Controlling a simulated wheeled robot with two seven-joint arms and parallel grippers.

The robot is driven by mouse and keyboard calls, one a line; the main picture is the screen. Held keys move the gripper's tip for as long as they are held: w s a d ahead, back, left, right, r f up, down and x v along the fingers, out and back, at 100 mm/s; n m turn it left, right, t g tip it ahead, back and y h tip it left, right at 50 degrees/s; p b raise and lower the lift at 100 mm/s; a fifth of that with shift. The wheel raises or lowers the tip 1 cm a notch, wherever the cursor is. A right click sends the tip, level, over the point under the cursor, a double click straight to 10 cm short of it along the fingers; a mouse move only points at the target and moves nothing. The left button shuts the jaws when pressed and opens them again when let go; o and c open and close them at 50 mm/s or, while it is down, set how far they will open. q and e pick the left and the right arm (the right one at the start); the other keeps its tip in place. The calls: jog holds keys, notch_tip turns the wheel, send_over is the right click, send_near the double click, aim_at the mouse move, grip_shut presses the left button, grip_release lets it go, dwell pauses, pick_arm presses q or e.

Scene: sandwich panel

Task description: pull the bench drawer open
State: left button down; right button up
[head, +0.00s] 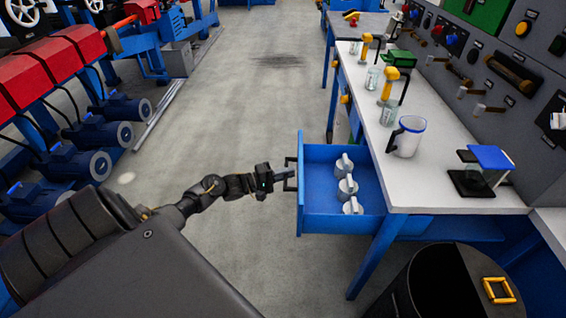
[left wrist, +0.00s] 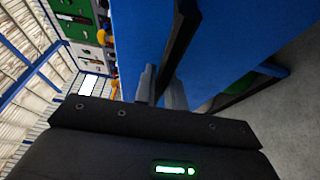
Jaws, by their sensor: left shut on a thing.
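The blue bench drawer (head: 335,228) stands well out from under the white-topped bench, with its inside showing. Three pale grey handled pieces (head: 348,185) lie in a row inside it. Its dark bar handle (head: 290,161) is on the drawer's left face. My left gripper (head: 284,175) is at this handle, shut on it. In the left wrist view, the grey fingertips (left wrist: 161,88) are around the black handle bar (left wrist: 181,42), close to the blue drawer front (left wrist: 235,45). My right gripper is not in view.
The bench top (head: 440,180) carries a blue-rimmed white jug (head: 406,138), glass jars and yellow-and-green fixtures. A black bin (head: 440,285) stands below at the front right. Red and blue machines with motors line the left. The floor (head: 225,120) between is clear.

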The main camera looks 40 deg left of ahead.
pick_arm(q)
jog(key=shift+s+a+f, duration=0.1)
jog(key=shift+s+a, duration=0.15)
jog(key=shift+s, duration=0.15)
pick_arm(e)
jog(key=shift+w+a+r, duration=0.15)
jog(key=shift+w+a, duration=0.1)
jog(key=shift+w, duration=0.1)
pick_arm(q)
jog(key=c, duration=1.5)
grip_release()
jog(key=shift+o, duration=0.2)
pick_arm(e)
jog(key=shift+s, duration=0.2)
pick_arm(q)
jog(key=shift+a, duration=0.1)
